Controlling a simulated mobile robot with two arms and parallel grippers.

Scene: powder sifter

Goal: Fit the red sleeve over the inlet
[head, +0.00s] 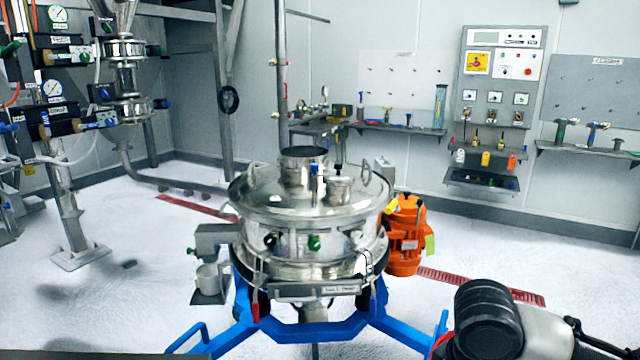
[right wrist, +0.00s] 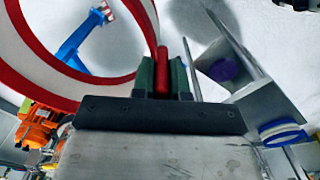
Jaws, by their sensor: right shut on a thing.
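The inlet (head: 303,168) is the short, wide metal collar standing upright on the lid of the round steel sifter (head: 310,215). Nothing is around it. In the right wrist view the sleeve (right wrist: 32,72) is a large white ring with red edges, at the upper left. My right gripper (right wrist: 163,78) is shut on a red part at the sleeve's near side, between its dark green fingers. Floor and a blue frame leg show through the ring. In the head view only my right arm shows at the lower right; its gripper and the sleeve are out of frame. My left gripper is not in view.
A smaller capped port (head: 340,188) and lid handles stand beside the inlet. The sifter stands on a blue frame (head: 315,330), with an orange motor (head: 406,235) at its right. Pipework with gauges is at the left. Shelves and a control panel (head: 497,75) line the back wall.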

